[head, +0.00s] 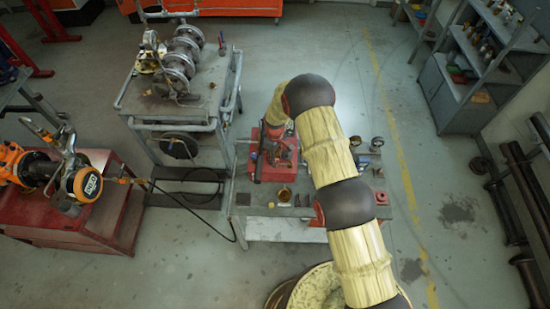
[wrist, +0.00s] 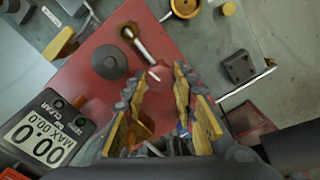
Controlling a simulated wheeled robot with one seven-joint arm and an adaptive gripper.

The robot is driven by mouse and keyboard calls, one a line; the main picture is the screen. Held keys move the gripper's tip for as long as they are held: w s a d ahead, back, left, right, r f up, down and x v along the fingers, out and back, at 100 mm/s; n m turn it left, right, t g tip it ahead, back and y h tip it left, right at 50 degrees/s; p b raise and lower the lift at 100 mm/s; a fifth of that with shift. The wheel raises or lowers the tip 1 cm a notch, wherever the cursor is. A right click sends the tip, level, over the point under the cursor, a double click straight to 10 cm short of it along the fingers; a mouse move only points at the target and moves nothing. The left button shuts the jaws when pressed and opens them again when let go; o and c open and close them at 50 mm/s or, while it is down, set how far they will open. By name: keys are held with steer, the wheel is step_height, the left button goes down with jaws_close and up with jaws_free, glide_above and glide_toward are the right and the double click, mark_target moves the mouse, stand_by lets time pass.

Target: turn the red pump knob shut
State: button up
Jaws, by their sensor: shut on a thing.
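The red pump (head: 283,160) stands on a grey workbench, below my gripper (head: 272,131) in the head view. In the wrist view the pump's flat red top (wrist: 90,85) fills the middle. My gripper (wrist: 160,85) reaches over it, its yellow-padded fingers on either side of a small red knob (wrist: 160,75). The fingers are shut on the knob; its outline blends with the red surface, so its angle is hard to tell. A dark round cap (wrist: 109,62) and a metal rod (wrist: 142,45) lie just beyond the fingertips.
A dark square block (wrist: 238,67) lies right of the pump. A grey cart (head: 180,95) with metal parts and a red cabinet (head: 75,225) stand left.

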steer(key=shift+c, duration=1.3)
steer(key=shift+f+m+b, duration=0.1)
steer(key=shift+m+b, duration=0.2)
steer(key=shift+b, duration=0.15)
steer(key=m+b, duration=0.1)
steer(key=b, duration=0.1)
steer(key=shift+f+m+b, duration=0.1)
steer(key=shift+m+b, duration=0.2)
steer(key=shift+b, duration=0.05)
steer(key=m+b, duration=1)
steer(key=m, duration=0.2)
steer(key=shift+m, duration=0.3)
steer(key=shift+r+m+b, duration=0.2)
steer(key=shift+m+b, duration=0.95)
steer(key=shift+m, duration=1.45)
steer(key=o, duration=1.2)
steer(key=shift+c, duration=0.2)
